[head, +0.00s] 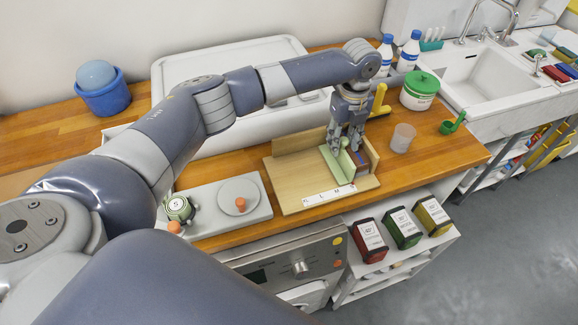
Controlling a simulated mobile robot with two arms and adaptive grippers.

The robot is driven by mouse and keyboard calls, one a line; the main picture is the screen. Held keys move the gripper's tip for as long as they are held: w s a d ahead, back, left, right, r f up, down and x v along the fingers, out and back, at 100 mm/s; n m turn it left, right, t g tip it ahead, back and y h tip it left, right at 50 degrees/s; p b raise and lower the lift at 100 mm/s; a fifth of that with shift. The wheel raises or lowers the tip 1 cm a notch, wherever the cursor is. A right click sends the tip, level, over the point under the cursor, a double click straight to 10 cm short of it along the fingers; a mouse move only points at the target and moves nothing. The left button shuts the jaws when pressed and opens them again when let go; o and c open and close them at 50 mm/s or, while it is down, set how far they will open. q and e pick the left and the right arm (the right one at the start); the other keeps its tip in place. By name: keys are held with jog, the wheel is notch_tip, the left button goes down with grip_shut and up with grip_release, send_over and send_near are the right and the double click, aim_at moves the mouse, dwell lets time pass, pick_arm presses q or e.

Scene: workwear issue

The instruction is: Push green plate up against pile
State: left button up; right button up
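The green plate (332,162) stands on edge on a wooden board (290,178) on the counter. A pale green knob (344,143) shows at its top. The pile (345,172), with brown and purple parts showing, lies just right of the plate, between it and an upright wooden wall (371,156). Whether plate and pile touch is too small to tell. My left gripper (346,147) points down over the plate, its fingers on either side of the knob. Whether they grip it is unclear. My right gripper is out of view.
A white label strip (330,195) runs along the board's front. A translucent cup (403,138), a green-lidded tub (419,91) and a yellow handle-like item (379,100) stand to the right. A white basin (220,60) stands behind.

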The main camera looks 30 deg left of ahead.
pick_arm(q)
notch_tip(320, 180, up, 8)
jog(key=p, duration=0.7)
jog(key=shift+f, duration=0.15)
jog(key=shift+f, duration=0.1)
